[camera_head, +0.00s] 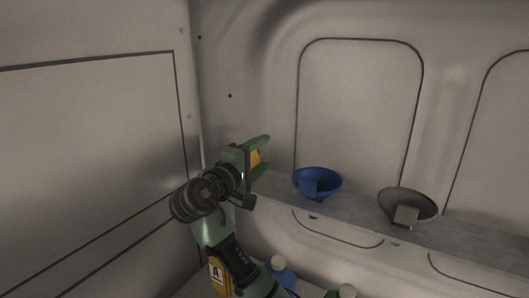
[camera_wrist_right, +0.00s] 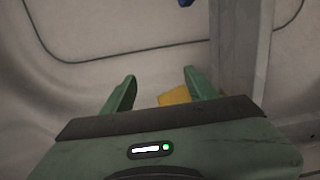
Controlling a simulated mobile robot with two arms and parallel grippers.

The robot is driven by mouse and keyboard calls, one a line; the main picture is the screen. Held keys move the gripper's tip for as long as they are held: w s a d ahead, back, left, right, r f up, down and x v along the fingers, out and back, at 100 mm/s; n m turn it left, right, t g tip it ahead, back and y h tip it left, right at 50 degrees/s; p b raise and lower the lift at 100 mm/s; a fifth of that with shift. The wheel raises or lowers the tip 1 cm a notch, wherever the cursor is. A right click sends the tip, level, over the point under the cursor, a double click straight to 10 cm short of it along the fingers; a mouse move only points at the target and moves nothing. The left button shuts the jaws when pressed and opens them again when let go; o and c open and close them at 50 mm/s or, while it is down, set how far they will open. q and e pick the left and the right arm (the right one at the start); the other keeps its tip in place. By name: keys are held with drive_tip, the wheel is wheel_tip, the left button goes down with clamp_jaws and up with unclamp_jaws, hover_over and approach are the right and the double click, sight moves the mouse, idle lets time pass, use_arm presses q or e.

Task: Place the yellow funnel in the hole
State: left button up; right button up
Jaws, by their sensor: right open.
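My right gripper (camera_head: 265,153) is open at the left end of the ledge, near the corner of the walls. A yellow piece (camera_head: 255,157), which looks like part of the yellow funnel, shows between its fingers. In the right wrist view the same yellow piece (camera_wrist_right: 174,97) shows beyond the gripper body, between the green fingers (camera_wrist_right: 160,78) and nearer the right one. The rest of it is hidden behind the gripper, so I cannot tell whether it sits in a hole. No empty hole shows clearly. My left gripper is not in view.
A blue funnel (camera_head: 325,180) and a grey funnel (camera_head: 417,203) stand upright on the ledge (camera_head: 360,210), right of my gripper. Bottles with white caps, one blue (camera_head: 284,274), stand below. Walls close in at the left and behind.

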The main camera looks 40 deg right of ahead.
drive_tip(key=p+v, duration=0.1)
drive_tip(key=v, duration=0.9)
drive_tip(key=shift+a, duration=0.2)
drive_tip(key=shift+r, duration=0.1)
drive_tip(key=shift+a, duration=0.1)
